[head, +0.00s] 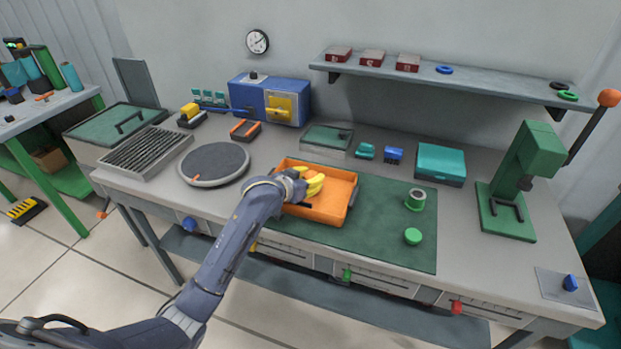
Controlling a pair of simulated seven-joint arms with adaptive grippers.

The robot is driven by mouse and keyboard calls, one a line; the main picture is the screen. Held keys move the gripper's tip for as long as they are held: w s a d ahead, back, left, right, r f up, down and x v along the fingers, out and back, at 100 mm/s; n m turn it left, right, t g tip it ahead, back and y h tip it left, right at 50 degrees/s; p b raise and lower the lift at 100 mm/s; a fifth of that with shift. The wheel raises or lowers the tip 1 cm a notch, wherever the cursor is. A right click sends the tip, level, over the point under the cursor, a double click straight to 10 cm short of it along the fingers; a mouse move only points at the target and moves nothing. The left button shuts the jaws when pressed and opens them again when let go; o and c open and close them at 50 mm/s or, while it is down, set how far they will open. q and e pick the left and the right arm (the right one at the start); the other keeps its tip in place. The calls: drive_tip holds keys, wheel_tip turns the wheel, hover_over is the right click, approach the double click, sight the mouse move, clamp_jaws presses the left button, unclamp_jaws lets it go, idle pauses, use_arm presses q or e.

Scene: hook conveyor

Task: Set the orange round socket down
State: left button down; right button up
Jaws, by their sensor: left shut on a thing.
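My left gripper (313,184) is over the orange tray (343,181), near its left half. Curved yellow parts show at the gripper's end. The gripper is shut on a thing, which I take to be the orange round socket. The socket's outline cannot be made out against the orange tray and behind the gripper. I cannot tell whether it touches the tray floor. The tray lies on a dark green mat (385,225). My right gripper is not in view.
A green ringed cylinder (415,200) and a green round knob (412,236) stand on the mat's right. A grey turntable (214,163) is left of the tray. A blue box (262,100) stands behind. A green press (520,175) is at right. The mat between tray and cylinder is clear.

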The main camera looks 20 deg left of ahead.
use_arm(q)
drive_tip(key=c, duration=0.9)
unclamp_jaws()
drive_tip(key=shift+f, duration=0.1)
drive_tip(key=shift+c, duration=0.2)
drive_tip(key=v, duration=1.2)
drive_tip(key=shift+r, duration=0.2)
drive_tip(key=shift+w, duration=0.1)
